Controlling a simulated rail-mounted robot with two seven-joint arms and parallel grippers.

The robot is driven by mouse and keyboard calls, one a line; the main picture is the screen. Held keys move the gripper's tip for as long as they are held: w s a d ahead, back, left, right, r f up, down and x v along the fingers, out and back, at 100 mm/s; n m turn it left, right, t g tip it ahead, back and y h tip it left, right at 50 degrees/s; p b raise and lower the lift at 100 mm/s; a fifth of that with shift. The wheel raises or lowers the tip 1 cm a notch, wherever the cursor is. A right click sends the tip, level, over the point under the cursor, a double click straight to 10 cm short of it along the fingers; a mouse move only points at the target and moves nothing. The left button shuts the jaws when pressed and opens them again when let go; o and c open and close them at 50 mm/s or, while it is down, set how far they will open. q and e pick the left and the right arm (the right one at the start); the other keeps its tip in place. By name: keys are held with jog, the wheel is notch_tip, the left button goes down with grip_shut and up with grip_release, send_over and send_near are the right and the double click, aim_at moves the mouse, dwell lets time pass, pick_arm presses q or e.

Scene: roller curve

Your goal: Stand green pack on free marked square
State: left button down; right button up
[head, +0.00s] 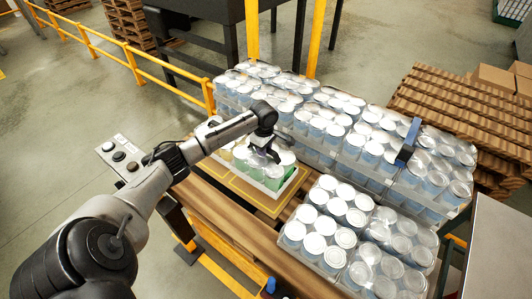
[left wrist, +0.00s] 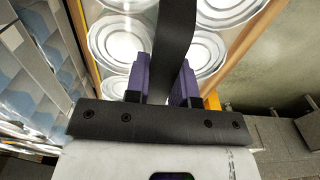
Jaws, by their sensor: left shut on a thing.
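The green pack (head: 272,178) is a white tray of cans with pale lids and green sides, upright near the middle of the head view. My left gripper (head: 265,150) is above it and shut on its dark strap (left wrist: 176,40), which runs between the purple fingers (left wrist: 163,82) in the left wrist view. Silvery can lids (left wrist: 215,58) show below the fingers. A brown surface with yellow outlines (head: 238,190) lies under and beside the pack. I cannot tell whether the pack touches it. My right gripper is not in view.
Wrapped packs of blue cans (head: 340,130) stand in a long row behind, with a dark blue bar (head: 408,142) on top. More can packs (head: 320,232) stand close at front right. A button panel (head: 120,152) is at left; a yellow railing (head: 140,70) is behind.

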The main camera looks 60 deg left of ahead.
pick_arm(q)
jog(key=shift+f+b, duration=0.35)
jog(key=shift+f, duration=2.75)
jog(key=c, duration=1.4)
grip_release()
jog(key=shift+f, duration=0.25)
jog(key=o, duration=0.4)
notch_tip(320, 180, up, 12)
jog(key=shift+r+p, duration=0.2)
jog(key=shift+p, duration=0.45)
jog(key=shift+f, duration=0.1)
